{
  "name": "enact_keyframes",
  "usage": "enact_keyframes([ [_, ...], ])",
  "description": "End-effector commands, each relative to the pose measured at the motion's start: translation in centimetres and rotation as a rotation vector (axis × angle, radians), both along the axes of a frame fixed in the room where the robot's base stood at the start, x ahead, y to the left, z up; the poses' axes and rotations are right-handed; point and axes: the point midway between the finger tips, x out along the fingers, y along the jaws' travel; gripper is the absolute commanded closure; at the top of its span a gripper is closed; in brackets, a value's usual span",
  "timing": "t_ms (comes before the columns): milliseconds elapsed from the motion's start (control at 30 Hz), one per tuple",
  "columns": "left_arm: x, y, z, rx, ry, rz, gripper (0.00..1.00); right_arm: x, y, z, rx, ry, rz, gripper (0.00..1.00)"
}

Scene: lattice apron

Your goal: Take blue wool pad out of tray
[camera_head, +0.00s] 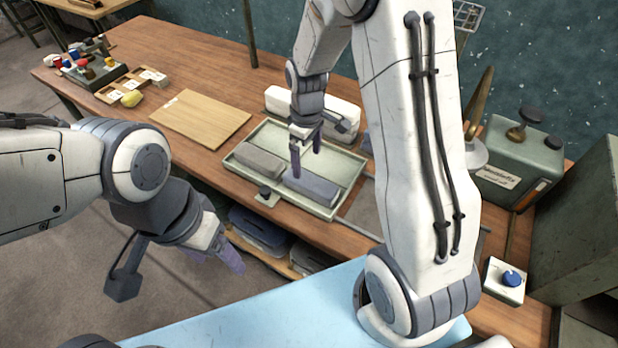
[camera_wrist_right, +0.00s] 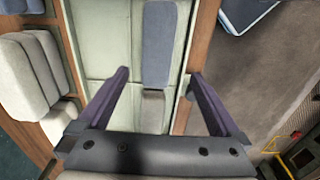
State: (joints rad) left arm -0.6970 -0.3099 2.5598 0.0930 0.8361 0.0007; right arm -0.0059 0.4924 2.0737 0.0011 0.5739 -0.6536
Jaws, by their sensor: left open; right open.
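The blue wool pad (camera_head: 311,188) lies flat in the pale green tray (camera_head: 343,164) on the workbench, on the tray's near right side. It also shows in the right wrist view (camera_wrist_right: 158,45). A grey pad (camera_head: 257,161) lies in the same tray to its left; the right wrist view shows it (camera_wrist_right: 152,108) partly hidden by the gripper body. My right gripper (camera_head: 306,158) is open and empty over the tray, pointing down, its fingers apart near the blue pad. My left gripper (camera_head: 228,252) is open and empty in front of the bench, away from the tray.
White blocks (camera_head: 335,108) stand just behind the tray. A bare wooden board (camera_head: 203,117) lies to its left. A green canister (camera_head: 515,160) and a box with a blue knob (camera_head: 505,281) are at right. Dark bins (camera_head: 260,231) sit below the bench edge.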

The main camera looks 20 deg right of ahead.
Motion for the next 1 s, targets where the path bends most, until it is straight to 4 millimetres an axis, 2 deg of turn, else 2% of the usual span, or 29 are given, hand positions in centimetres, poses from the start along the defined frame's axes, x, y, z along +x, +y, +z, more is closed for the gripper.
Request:
enact_keyframes([
  [67, 0.0, 0.0, 0.3, 0.000, 0.000, 0.000, 0.29, 0.2, -0.5, -1.0, -0.001, 0.006, 0.001, 0.00],
  [300, 0.0, 0.0, 0.8, 0.000, 0.000, 0.000, 0.29, 0.2, -0.4, -4.6, -0.001, 0.006, 0.005, 0.00],
  [533, 0.0, 0.0, 1.4, 0.000, 0.000, 0.001, 0.29, 0.0, -0.5, -6.2, -0.001, 0.006, 0.004, 0.00],
  [800, 0.0, 0.0, 2.8, 0.000, 0.000, 0.001, 0.29, -0.4, -0.8, -9.8, -0.001, 0.006, 0.004, 0.00],
  [1000, 0.0, 0.0, 2.8, 0.000, 0.000, 0.002, 0.29, -0.3, -0.8, -10.7, -0.001, 0.002, 0.004, 0.00],
])
